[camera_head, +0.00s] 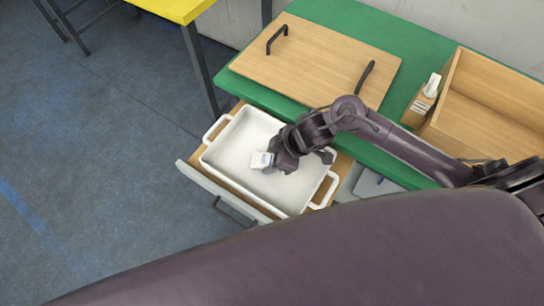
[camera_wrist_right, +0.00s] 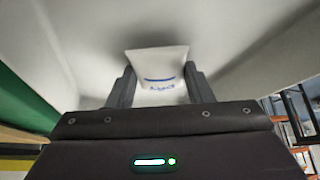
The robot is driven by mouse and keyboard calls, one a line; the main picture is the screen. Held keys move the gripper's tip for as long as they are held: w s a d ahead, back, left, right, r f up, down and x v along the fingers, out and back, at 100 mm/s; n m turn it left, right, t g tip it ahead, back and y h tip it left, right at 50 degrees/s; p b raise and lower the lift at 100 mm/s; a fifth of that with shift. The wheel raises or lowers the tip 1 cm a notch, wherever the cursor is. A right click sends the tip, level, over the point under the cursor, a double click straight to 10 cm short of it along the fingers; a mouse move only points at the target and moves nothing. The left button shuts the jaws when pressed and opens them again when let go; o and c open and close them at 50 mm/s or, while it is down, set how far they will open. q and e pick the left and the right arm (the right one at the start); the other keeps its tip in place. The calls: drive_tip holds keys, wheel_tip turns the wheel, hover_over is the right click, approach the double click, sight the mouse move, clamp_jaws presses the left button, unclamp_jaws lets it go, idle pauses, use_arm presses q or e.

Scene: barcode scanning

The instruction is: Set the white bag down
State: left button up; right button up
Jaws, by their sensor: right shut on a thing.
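My right gripper (camera_head: 275,160) is over the white tray (camera_head: 222,158), which sits in an open drawer (camera_head: 190,172). It is shut on the white bag (camera_head: 262,160), a small white packet with blue marking. In the right wrist view the bag (camera_wrist_right: 158,70) is between the two fingers (camera_wrist_right: 158,88), with the pale tray surface beyond it. I cannot tell whether the bag touches the tray bottom. My left gripper is not in view.
A green table (camera_head: 330,15) holds a wooden board (camera_head: 320,58) with two black handles. A yellow table (camera_head: 175,8) stands at the upper left. Most of the tray is clear.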

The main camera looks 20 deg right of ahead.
drive_tip(key=shift+f, duration=0.2)
drive_tip(key=o, duration=1)
drive_tip(key=shift+r, duration=0.1)
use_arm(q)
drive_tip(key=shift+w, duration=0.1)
use_arm(e)
drive_tip(key=shift+d+r, duration=0.15)
drive_tip(key=shift+r, duration=0.35)
drive_tip(key=p+v, duration=0.1)
drive_tip(key=v, duration=0.4)
drive_tip(key=shift+s+r+p, duration=0.1)
drive_tip(key=shift+p, duration=0.25)
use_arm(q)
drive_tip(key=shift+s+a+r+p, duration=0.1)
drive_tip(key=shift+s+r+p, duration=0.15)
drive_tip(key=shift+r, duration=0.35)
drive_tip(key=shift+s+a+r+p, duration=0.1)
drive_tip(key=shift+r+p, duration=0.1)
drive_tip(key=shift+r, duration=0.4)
use_arm(e)
drive_tip(key=v, duration=0.6)
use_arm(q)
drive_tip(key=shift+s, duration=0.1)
